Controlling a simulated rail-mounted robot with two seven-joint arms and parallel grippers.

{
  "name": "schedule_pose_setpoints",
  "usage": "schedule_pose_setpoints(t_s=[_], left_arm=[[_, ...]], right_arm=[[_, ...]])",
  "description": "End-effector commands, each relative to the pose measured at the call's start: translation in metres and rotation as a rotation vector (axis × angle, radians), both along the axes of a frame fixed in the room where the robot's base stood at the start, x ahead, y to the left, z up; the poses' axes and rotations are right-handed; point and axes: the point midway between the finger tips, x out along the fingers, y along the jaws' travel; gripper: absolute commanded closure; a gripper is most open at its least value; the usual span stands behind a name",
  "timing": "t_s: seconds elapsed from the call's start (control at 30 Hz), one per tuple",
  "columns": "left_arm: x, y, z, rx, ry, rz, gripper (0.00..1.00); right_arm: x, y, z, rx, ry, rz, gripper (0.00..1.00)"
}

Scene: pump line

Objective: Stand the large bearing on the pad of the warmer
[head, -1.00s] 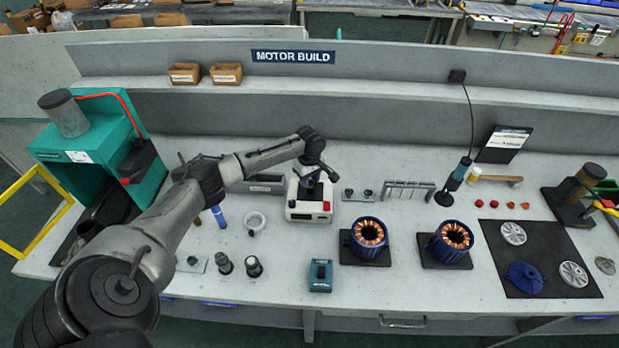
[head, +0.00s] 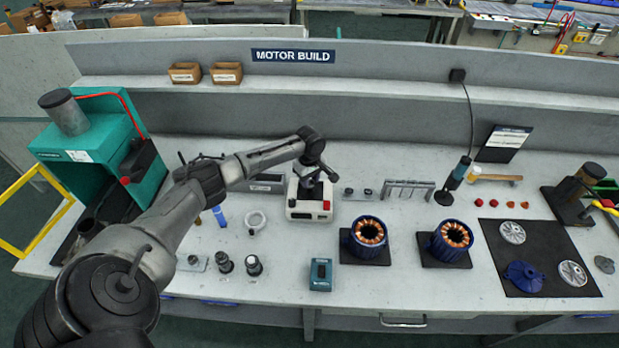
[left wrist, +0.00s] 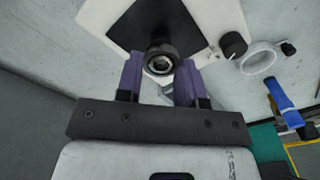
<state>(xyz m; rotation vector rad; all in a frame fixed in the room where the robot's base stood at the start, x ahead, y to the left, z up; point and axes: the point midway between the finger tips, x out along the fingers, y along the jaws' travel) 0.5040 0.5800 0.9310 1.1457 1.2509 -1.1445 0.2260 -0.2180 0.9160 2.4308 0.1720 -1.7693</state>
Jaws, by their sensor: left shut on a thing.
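My left gripper (left wrist: 160,68) has purple fingers and is shut on a dark ring-shaped bearing (left wrist: 160,61) with a bright inner ring. The bearing is over the near part of the pad; whether it touches the pad I cannot tell. My right gripper is not in view.
A white ring (head: 256,221) and a blue bottle-like item (head: 219,216) lie left of the warmer. A teal box (head: 320,274) stands in front. Two blue stators (head: 366,240) (head: 450,243) are to the right. A small stand (head: 357,193) with dark parts is just right of the warmer.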

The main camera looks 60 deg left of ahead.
Motion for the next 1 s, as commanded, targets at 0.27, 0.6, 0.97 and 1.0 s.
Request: schedule_pose_setpoints(t_s=[0.27,0.6,0.97,1.0], left_arm=[[-0.0001,-0.0005,-0.0047,0.0,0.001,-0.001,0.79],[0.0,-0.0004,-0.0072,0.0,0.0,-0.001,0.79],[0.0,-0.0003,-0.007,0.0,0.0,-0.001,0.79],[0.0,-0.0003,-0.0069,0.0,0.0,-0.001,0.79]], right_arm=[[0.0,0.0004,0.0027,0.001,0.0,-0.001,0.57],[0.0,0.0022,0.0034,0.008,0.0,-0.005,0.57],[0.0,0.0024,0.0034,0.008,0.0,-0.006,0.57],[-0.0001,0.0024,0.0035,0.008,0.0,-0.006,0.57]])
